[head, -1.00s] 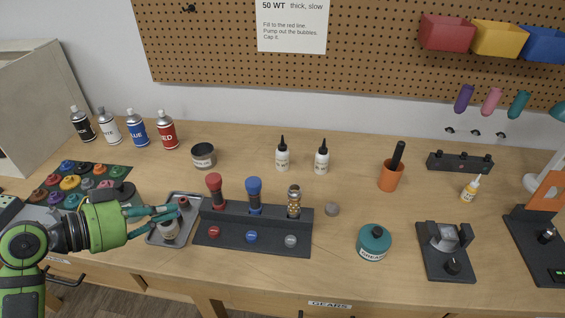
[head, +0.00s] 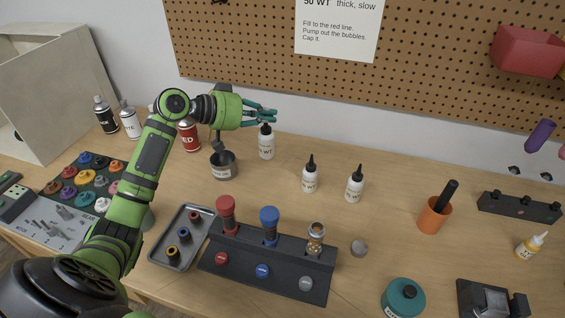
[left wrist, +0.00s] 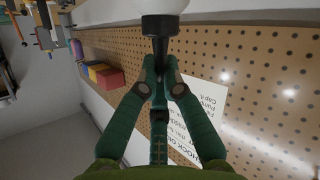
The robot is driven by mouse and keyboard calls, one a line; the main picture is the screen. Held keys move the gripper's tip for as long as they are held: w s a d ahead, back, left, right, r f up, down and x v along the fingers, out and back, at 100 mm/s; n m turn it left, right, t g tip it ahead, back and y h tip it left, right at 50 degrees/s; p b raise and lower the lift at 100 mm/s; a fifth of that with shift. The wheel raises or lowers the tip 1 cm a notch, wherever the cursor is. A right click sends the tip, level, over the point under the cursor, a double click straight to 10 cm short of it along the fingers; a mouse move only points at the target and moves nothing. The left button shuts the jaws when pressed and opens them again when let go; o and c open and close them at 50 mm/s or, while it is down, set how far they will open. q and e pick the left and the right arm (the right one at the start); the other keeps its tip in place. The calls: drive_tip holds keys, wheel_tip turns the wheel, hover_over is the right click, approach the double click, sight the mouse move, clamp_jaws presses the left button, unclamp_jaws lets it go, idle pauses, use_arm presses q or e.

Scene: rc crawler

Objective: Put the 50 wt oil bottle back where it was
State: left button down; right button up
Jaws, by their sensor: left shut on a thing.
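A white oil bottle (head: 266,145) with a black nozzle cap is upright at the back of the bench in the head view. Its label reads partly as "WT"; I cannot read the number. My left gripper (head: 270,113) is shut on the bottle's black nozzle from the left. In the left wrist view the fingertips (left wrist: 158,88) close around the black nozzle (left wrist: 159,40), with the white bottle body (left wrist: 168,6) at the top edge. I cannot tell whether the bottle's base touches the bench. My right gripper is not in view.
Two similar bottles stand to the right, one nearer (head: 310,178) and one farther right (head: 355,188). A dark cup (head: 223,170) is just left of the held bottle. The metal tray (head: 160,258) holds small ringed parts. A shock stand (head: 290,282) is in front.

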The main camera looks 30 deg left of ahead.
sight(261, 133)
use_arm(q)
drive_tip(key=f, duration=0.3)
drive_tip(key=f+p, duration=0.1)
drive_tip(key=f, duration=0.1)
drive_tip(key=shift+s, duration=0.25)
wheel_tip(261, 133, down, 3)
drive_tip(key=shift+f+p, duration=0.2)
drive_tip(key=shift+p, duration=0.35)
drive_tip(key=shift+w+f, duration=0.1)
drive_tip(key=shift+f, duration=0.1)
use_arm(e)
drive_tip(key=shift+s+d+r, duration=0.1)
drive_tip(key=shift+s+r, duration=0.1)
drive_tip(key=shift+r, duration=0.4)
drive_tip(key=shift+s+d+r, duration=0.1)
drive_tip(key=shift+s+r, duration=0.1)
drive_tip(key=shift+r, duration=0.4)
use_arm(q)
drive_tip(key=shift+f, duration=0.25)
drive_tip(key=c, duration=1.4)
unclamp_jaws()
drive_tip(key=shift+r, duration=0.1)
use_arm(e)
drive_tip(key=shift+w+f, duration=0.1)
